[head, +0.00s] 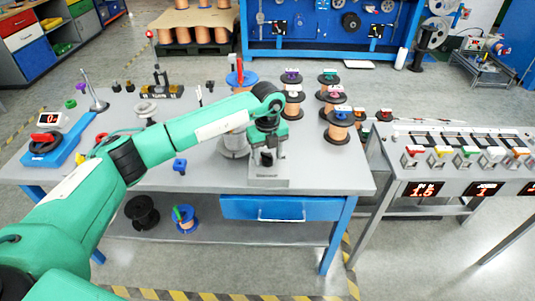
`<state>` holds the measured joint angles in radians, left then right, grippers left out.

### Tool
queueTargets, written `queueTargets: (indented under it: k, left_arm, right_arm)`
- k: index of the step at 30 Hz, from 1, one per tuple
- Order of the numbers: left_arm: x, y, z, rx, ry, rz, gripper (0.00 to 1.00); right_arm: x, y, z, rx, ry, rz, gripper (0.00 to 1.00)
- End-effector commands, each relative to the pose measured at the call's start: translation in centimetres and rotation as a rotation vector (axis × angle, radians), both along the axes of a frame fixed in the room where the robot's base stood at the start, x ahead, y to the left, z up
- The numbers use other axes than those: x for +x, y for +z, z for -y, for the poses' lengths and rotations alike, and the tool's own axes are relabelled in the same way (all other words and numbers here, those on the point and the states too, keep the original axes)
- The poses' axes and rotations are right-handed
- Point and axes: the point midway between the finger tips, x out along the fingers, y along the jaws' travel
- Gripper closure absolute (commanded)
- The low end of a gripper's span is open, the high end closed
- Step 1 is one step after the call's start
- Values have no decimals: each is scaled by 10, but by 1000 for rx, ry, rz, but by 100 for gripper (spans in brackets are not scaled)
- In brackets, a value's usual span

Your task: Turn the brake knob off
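My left arm reaches from the lower left across the grey table. Its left gripper (267,148) points down at a grey block (267,183) near the table's front edge, above the blue drawer. A small dark part, possibly a knob, shows between the gripper and the block; I cannot tell it apart from the fingertips. Whether the fingers are open or shut is too small to see. I cannot tell for sure which part is the brake knob. A blue device with a red-topped dark dial (44,142) and a display stands at the table's left. My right gripper is out of view.
Copper spools (339,125) stand at the table's right back. A grey cylinder (233,143) is just left of the block. A second bench (465,178) with coloured levers and red displays stands to the right.

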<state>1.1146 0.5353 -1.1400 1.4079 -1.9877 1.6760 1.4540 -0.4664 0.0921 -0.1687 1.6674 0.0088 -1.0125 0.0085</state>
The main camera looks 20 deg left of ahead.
Motion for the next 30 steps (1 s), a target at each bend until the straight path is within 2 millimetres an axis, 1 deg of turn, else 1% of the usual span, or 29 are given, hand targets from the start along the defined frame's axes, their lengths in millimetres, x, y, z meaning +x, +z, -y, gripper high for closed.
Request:
queueTargets:
  k: [7,11,14,24,27,30]
  left_arm:
    - [0,0,0,0,-1,-1,45]
    - [0,8,0,0,-1,0,45]
    - [1,24,0,1,-1,2,45]
    - [0,100,0,-1,-1,2,45]
    - [0,117,0,0,-1,1,45]
    - [0,129,0,1,-1,-1,45]
  right_arm:
    - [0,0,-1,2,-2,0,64]
    - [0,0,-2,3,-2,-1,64]
    - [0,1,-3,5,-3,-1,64]
    - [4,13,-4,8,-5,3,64]
    - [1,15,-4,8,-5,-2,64]
    - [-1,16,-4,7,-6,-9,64]
